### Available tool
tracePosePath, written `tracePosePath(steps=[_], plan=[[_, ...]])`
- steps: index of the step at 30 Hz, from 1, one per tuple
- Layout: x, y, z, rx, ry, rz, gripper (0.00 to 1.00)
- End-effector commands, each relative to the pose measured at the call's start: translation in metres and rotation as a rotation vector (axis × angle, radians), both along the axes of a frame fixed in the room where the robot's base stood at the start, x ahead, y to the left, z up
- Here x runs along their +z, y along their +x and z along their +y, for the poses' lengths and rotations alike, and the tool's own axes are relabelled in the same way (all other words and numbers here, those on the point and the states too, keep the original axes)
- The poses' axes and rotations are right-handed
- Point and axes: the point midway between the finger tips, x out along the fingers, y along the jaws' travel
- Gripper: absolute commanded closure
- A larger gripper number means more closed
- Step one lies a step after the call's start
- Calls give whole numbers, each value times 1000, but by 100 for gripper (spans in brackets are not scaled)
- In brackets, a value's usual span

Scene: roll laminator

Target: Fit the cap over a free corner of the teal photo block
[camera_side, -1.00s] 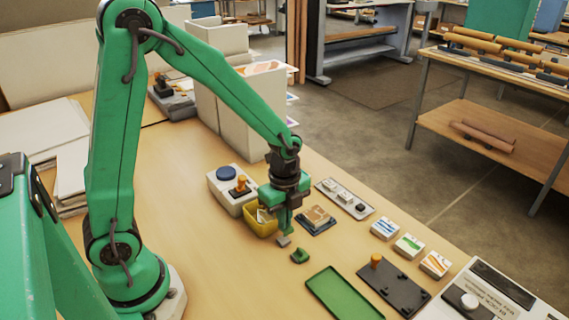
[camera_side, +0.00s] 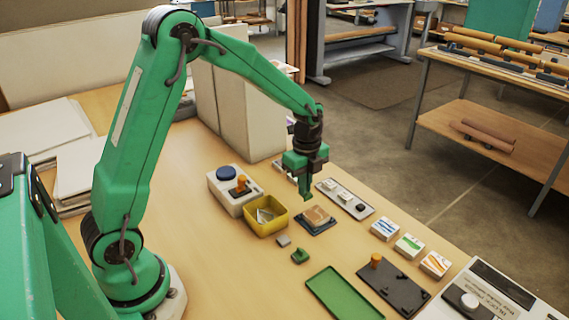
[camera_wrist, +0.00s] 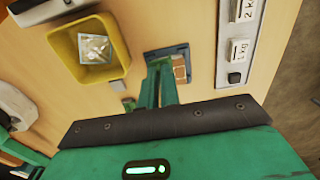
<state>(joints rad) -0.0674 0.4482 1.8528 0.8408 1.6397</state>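The teal photo block (camera_side: 316,218) lies flat on the bench, a tan and brown picture inside a dark teal edge. In the wrist view the block (camera_wrist: 180,66) is partly hidden behind my fingers. My gripper (camera_side: 306,197) points down above and slightly behind it, apparently clear of it. In the wrist view its green fingers (camera_wrist: 161,68) are close together; whether they are shut or hold something small is unclear. No cap can be identified for certain. A small grey piece (camera_side: 283,241) and a small green piece (camera_side: 300,256) lie left of and nearer than the block.
A strip of weights (camera_side: 346,200), several picture blocks (camera_side: 409,245), a green tray (camera_side: 322,280) and a dark plate (camera_side: 405,295) lie around.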

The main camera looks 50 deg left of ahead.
Motion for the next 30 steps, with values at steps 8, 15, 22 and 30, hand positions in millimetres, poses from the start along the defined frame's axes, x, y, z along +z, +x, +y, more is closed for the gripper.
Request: tracePosePath(steps=[8, 15, 22, 30], plan=[[8, 48, 43, 4, 0, -1, 100], [14, 79, 81, 3, 0, -1, 100], [17, 95, 107, 1, 0, 0, 100], [18, 100, 115, -1, 0, 1, 100]])
